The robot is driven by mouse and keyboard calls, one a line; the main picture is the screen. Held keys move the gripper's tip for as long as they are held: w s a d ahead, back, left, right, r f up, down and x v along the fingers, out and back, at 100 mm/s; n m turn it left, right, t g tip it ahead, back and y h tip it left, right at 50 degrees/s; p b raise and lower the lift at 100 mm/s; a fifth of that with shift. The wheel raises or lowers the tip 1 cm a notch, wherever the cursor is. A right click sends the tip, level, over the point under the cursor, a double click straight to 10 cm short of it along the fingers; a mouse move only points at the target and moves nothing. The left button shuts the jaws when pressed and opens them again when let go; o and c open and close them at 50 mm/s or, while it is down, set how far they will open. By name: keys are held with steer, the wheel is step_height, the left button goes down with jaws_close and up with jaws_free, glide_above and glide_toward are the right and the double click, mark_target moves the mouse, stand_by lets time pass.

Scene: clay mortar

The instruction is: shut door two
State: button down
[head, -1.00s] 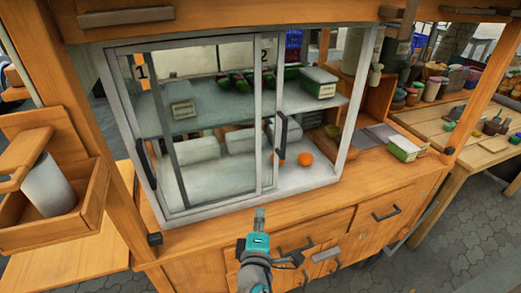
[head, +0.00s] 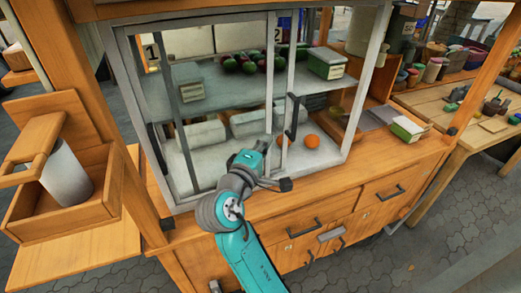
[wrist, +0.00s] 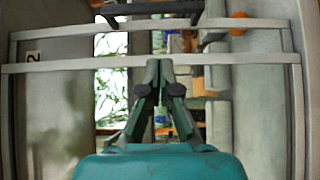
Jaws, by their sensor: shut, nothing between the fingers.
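Door two, marked "2" (head: 277,34), is a glass sliding panel in the white-framed display case (head: 356,120). Its right stile (head: 288,75) carries a black handle (head: 292,117). A gap is open between that stile and the case's right post. In the wrist view the label "2" (wrist: 33,57) is at left and the black handle (wrist: 150,10) at the top. My gripper (wrist: 161,75) is shut and empty, in front of the nearer pale stile (wrist: 230,58); I cannot tell whether it touches. In the head view my wrist hides the fingertips.
Two oranges (head: 311,140) lie low in the case near the gap. A shelf holds green and dark produce (head: 245,62) and a box (head: 327,65). Door one's label "1" (head: 150,48) is at left. The wooden counter's front (head: 350,215) has handled drawers below.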

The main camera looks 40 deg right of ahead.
steer(key=d, duration=0.7)
steer(key=shift+w+d, duration=0.25)
steer(key=shift+w, duration=0.15)
steer(key=s+d, duration=0.2)
steer(key=d, duration=0.5)
steer(key=s+d, duration=0.2)
steer(key=d, duration=0.6)
steer(key=s+d, duration=0.2)
steer(key=d, duration=0.6)
steer(key=shift+s+d, duration=0.1)
steer(key=shift+s, duration=0.35)
